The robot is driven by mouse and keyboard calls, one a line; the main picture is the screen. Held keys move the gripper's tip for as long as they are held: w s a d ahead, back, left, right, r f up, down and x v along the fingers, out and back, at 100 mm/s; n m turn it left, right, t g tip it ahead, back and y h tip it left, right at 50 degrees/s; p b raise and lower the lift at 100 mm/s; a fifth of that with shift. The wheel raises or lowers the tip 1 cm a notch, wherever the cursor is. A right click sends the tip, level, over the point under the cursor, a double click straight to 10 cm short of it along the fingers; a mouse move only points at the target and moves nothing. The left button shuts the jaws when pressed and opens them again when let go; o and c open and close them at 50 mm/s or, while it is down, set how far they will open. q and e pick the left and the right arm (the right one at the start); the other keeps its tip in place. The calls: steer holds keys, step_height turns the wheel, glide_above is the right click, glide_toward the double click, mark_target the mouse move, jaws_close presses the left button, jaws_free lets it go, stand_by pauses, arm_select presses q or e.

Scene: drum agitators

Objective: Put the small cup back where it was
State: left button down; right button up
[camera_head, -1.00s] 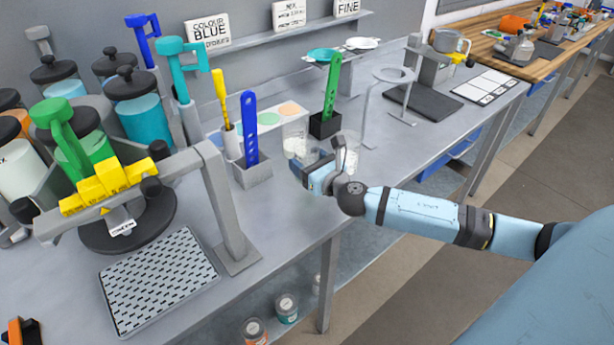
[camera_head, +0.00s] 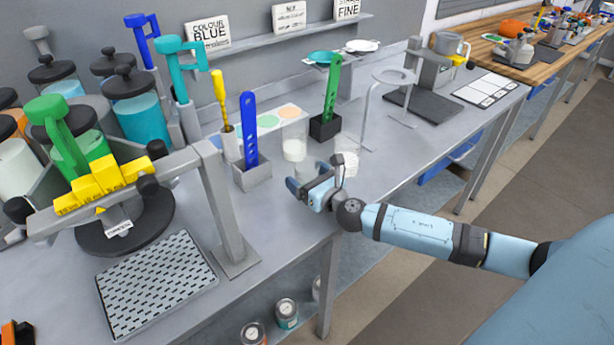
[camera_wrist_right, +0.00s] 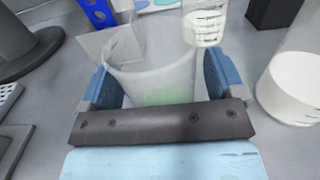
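My right gripper (camera_head: 316,176) is low over the grey bench. In the right wrist view its blue fingers (camera_wrist_right: 163,80) stand wide apart at the ends of the palm. A clear, see-through small cup (camera_wrist_right: 155,82) stands upright between them, its lower part hidden by the palm. No firm pinch on it shows. In the head view this cup is hard to make out. A clear cup with white contents (camera_head: 293,150) stands behind the gripper. Another with white contents (camera_head: 346,162) stands to its right. My left gripper is not in view.
A grey holder with a blue scoop (camera_head: 253,178) stands left of the gripper. A black holder (camera_head: 325,127) with a green strip is behind. A grey frame (camera_head: 230,215) and perforated tray (camera_head: 158,280) stand at left. The bench's front edge is close to my wrist.

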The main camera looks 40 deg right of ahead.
steer(key=shift+r, duration=0.1)
steer(key=shift+s, duration=0.15)
steer(key=s, duration=0.6)
steer(key=s+b, duration=0.1)
steer(key=s, duration=0.3)
steer(key=shift+d, duration=0.4)
steer(key=shift+s+r, duration=0.1)
steer(key=shift+s, duration=0.75)
